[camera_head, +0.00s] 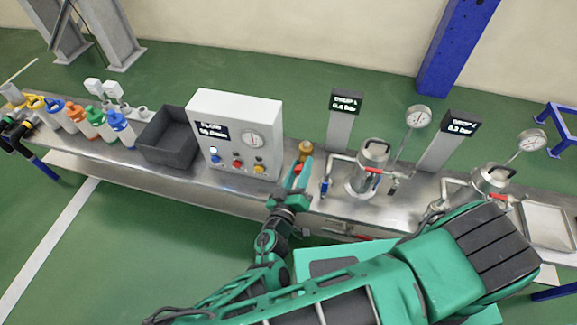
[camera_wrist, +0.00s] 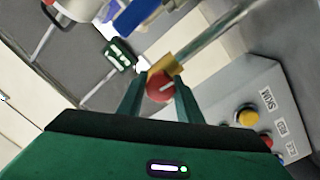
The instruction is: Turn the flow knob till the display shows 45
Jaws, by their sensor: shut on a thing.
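The flow knob is a red round knob (camera_wrist: 159,87) with a white line across its face, on a brass valve body (camera_wrist: 175,66) at the end of a metal pipe. My gripper (camera_wrist: 160,92) is shut on this knob, one finger on each side. In the head view my gripper (camera_head: 299,172) reaches the brass valve (camera_head: 305,150) just right of the white control box (camera_head: 235,103); the knob is mostly hidden by the fingers there. The dark flow display (camera_head: 212,130) is on the box's front; its number is small and looks like 15, but I cannot read it surely.
A grey bin (camera_head: 165,138) and several coloured bottles stand to the left. Right of the valve are two metal lidded vessels (camera_head: 370,165) with pressure gauges and displays (camera_head: 345,103).

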